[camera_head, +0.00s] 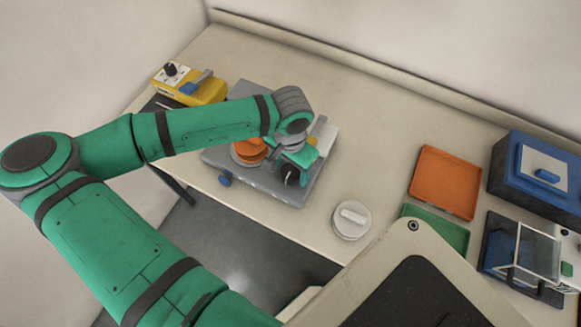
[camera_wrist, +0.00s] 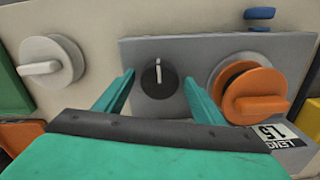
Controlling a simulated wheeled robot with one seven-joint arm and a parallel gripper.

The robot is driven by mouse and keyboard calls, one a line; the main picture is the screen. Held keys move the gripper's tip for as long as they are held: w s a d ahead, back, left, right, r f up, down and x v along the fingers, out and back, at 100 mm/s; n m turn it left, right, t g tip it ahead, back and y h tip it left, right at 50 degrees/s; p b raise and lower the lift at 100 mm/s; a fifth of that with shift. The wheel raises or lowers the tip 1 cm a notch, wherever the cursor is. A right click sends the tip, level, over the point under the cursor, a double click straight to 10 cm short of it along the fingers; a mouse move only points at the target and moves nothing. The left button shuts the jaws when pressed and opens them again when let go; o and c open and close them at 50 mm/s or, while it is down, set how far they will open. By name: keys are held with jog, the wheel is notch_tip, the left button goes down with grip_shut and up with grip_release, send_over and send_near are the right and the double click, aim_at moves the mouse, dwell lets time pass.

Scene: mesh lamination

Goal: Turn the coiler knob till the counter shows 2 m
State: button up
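The coiler is a grey plate (camera_head: 262,186) on the bench, also in the wrist view (camera_wrist: 190,48). It carries a black knob (camera_wrist: 157,80) with a white pointer line, which points about straight up in the wrist view. The knob shows in the head view (camera_head: 291,175) too. An orange spool (camera_wrist: 245,93) sits to its right in the wrist view and left of it in the head view (camera_head: 248,153). My gripper (camera_wrist: 159,78) is open, with one green finger on each side of the knob; contact is not visible.
A white round piece with a handle (camera_head: 351,219) stands right of the coiler. Farther right are an orange tray (camera_head: 445,182), a green tray (camera_head: 436,231), a blue box (camera_head: 535,172) and a clear-lidded machine (camera_head: 520,255). A yellow device (camera_head: 200,90) stands at the left.

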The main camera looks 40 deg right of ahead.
aim_at(291, 171)
jog(key=c, duration=0.9)
jog(key=shift+m, duration=0.8)
jog(key=o, duration=1.1)
notch_tip(291, 171, up, 11)
jog(key=shift+f, duration=0.1)
